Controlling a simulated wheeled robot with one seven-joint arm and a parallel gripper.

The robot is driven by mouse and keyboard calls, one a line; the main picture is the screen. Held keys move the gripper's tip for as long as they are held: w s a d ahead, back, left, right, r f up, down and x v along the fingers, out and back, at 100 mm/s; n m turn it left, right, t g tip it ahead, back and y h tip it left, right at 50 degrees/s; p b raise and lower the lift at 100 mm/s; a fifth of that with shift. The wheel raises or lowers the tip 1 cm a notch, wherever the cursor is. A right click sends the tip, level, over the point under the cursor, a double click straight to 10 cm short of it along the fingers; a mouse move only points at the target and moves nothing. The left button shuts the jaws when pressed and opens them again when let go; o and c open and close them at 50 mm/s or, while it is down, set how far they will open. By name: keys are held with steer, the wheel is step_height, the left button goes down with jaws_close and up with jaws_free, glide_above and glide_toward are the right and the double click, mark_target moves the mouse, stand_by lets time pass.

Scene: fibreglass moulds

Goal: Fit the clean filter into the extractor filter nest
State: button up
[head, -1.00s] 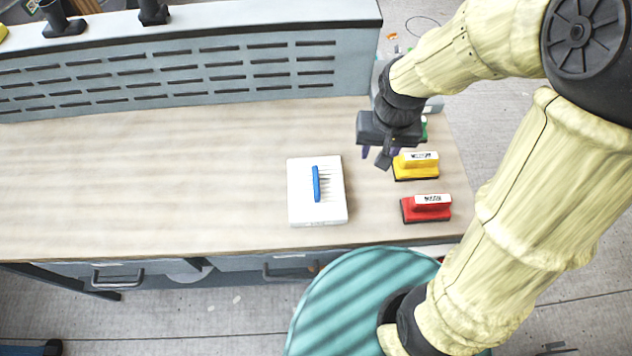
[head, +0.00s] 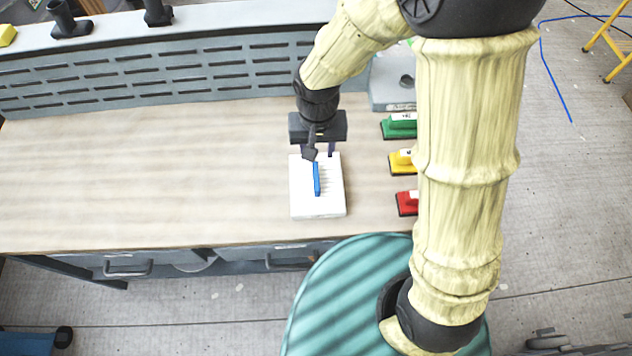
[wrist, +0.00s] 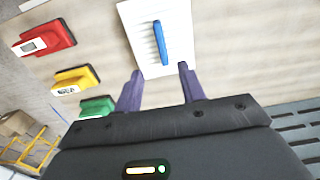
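The filter (head: 301,195), a white slab with slotted lines and a blue handle (head: 317,179) standing on it, lies flat on the bench. It also shows in the wrist view (wrist: 182,22), with its blue handle (wrist: 160,43) just beyond my fingertips. My gripper (head: 318,153) is over the far edge of the filter. Its two purple fingers are apart and empty in the wrist view (wrist: 160,72). I cannot tell its exact height above the filter. No filter nest can be made out for certain.
A slotted grey panel (head: 190,72) backs the bench. The bench's left (head: 130,180) is clear.

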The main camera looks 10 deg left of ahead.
steer(key=p, duration=0.1)
glide_above(316, 176)
step_height(316, 176, down, 8)
steer(key=shift+d+f, duration=0.1)
steer(key=shift+d, duration=0.05)
steer(key=shift+s, duration=0.1)
steer(key=shift+f+p, duration=1.1)
steer(key=shift+f, duration=1.5)
jaws_close()
